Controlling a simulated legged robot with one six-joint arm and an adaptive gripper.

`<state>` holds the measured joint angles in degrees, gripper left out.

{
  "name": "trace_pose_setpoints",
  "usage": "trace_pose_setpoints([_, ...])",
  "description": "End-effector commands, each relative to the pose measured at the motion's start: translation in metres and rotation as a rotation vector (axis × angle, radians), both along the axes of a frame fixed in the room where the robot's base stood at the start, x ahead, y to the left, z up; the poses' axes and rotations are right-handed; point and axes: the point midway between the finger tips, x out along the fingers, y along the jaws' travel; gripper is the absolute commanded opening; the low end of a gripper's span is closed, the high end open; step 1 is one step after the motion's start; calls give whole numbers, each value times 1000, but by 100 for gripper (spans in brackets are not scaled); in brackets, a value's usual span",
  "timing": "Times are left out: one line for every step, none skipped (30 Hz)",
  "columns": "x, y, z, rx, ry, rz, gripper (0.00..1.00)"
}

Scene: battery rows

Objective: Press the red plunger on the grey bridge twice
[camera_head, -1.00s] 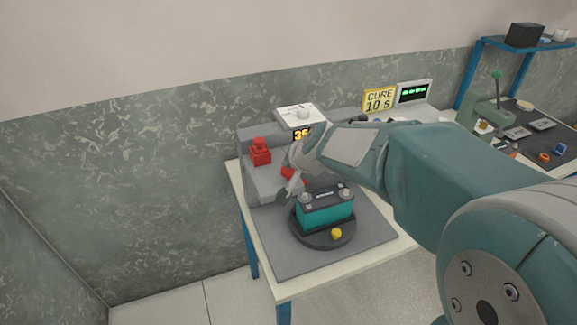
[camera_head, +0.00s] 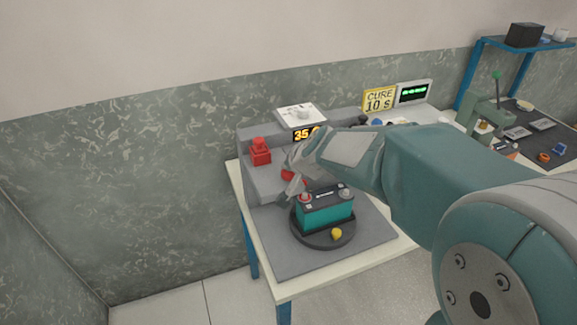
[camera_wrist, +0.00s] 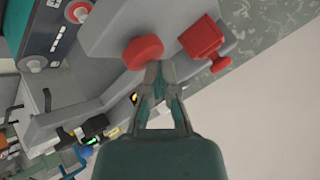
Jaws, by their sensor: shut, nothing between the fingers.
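A round red plunger (camera_head: 290,175) sits on the grey bridge (camera_head: 262,183) at the back of the bench, partly hidden by my gripper (camera_head: 294,192) in the head view. In the wrist view, the red plunger (camera_wrist: 143,50) lies just beyond the tips of my gripper (camera_wrist: 158,70), on the bridge's grey surface (camera_wrist: 112,30). My gripper is shut with nothing in it. The tips overlap the plunger's edge in the picture; I cannot tell whether they touch it.
A red block with a knob (camera_head: 260,152) stands on the grey structure to the left. A teal battery (camera_head: 326,213) sits on a dark round turntable (camera_head: 322,240) in front of the bridge. A display (camera_head: 304,134) and yellow sign (camera_head: 379,99) stand behind.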

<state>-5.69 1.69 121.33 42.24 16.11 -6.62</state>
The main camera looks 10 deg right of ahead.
Motion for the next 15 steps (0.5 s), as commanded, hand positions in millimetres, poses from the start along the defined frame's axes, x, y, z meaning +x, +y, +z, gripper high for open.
trace_pose_setpoints([-1,0,-2,-1,4,1,0])
trace_pose_setpoints([-1,0,-1,-1,4,1,0])
trace_pose_setpoints([-1,0,-1,-1,4,1,0])
trace_pose_setpoints([-1,0,-1,-1,4,1,0])
trace_pose_setpoints([-1,0,-1,-1,4,1,0])
trace_pose_setpoints([-1,0,-1,0,4,2,0])
trace_pose_setpoints([-1,0,0,-1,4,2,0])
trace_pose_setpoints([-1,0,1,0,3,3,0])
trace_pose_setpoints([0,0,3,0,3,3,0])
trace_pose_setpoints([0,1,5,1,3,3,0])
trace_pose_setpoints([0,1,7,1,1,4,0])
trace_pose_setpoints([0,1,9,0,1,5,0])
trace_pose_setpoints([0,1,10,1,1,4,0])
trace_pose_setpoints([0,1,12,1,1,4,0])
trace_pose_setpoints([0,1,14,0,1,5,0])
